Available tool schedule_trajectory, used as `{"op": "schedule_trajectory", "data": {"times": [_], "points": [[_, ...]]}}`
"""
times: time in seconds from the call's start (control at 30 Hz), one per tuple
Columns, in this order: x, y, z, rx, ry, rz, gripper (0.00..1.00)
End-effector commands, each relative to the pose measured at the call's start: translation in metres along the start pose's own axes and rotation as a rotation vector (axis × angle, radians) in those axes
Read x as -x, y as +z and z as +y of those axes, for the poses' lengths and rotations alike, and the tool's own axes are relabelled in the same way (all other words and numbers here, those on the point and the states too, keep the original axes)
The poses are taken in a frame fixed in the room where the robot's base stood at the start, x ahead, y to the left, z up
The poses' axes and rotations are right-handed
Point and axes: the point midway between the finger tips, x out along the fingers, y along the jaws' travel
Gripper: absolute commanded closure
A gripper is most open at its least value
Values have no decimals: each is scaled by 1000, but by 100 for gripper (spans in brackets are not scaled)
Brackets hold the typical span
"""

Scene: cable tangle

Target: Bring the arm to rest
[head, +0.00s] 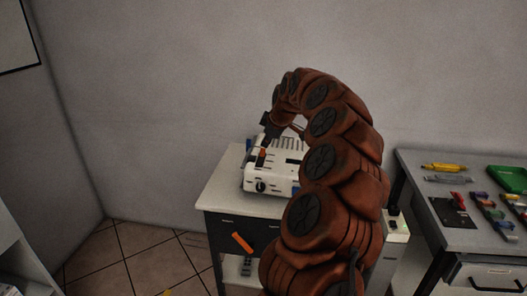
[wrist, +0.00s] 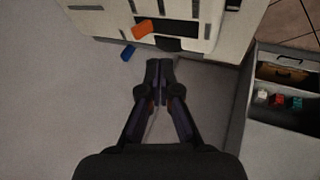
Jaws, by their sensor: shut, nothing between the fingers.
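My reddish-brown segmented arm rises from the lower middle of the head view and curves over to the left, above a small cabinet. My gripper (head: 266,140) hangs at its end, close to a white device on the cabinet top. In the wrist view my gripper (wrist: 158,66) is shut, its dark fingertips together with nothing held. The fingertips point toward the white device (wrist: 100,18), over the pale cabinet top (wrist: 60,110). I cannot tell their exact height. An orange piece (wrist: 142,29) and a blue piece (wrist: 128,53) show just beyond the fingertips.
The white device (head: 256,184) stands on the cabinet (head: 218,190), partly hidden by my arm. A grey workbench (head: 430,158) with tools and a green tray (head: 507,179) is at the right. An orange handle (head: 242,242) shows on the cabinet front. Floor at left is open.

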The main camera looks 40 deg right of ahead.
Motion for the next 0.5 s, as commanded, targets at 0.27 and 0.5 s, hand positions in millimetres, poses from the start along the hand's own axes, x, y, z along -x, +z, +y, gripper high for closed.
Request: {"op": "schedule_trajectory", "data": {"times": [0.27,0.5], "points": [[42,-1,11,1,3,0,100],[55,-2,13,2,-2,-1,100]]}}
